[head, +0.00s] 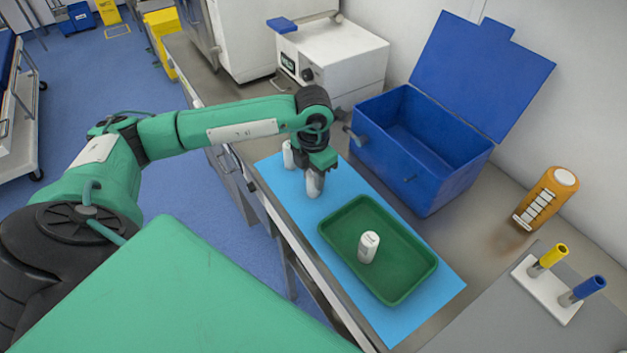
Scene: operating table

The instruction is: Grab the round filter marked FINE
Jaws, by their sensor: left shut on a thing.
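My left gripper (316,172) points down over the far part of the blue mat (410,318). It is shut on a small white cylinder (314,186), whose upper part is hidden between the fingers. Another white cylinder (288,153) stands on the mat just left of the gripper, partly behind my arm. A third white cylinder (367,247) stands in the green tray (333,237), with dark marking on its top. The markings are too small to read, so I cannot tell which one says FINE. My right gripper is not in view.
An open blue box (455,190) with raised lid stands right of the gripper. A white device (345,57) is behind. An orange bottle (546,198) and a white rack (545,290) with yellow and blue tubes are at the right. The mat's near end is clear.

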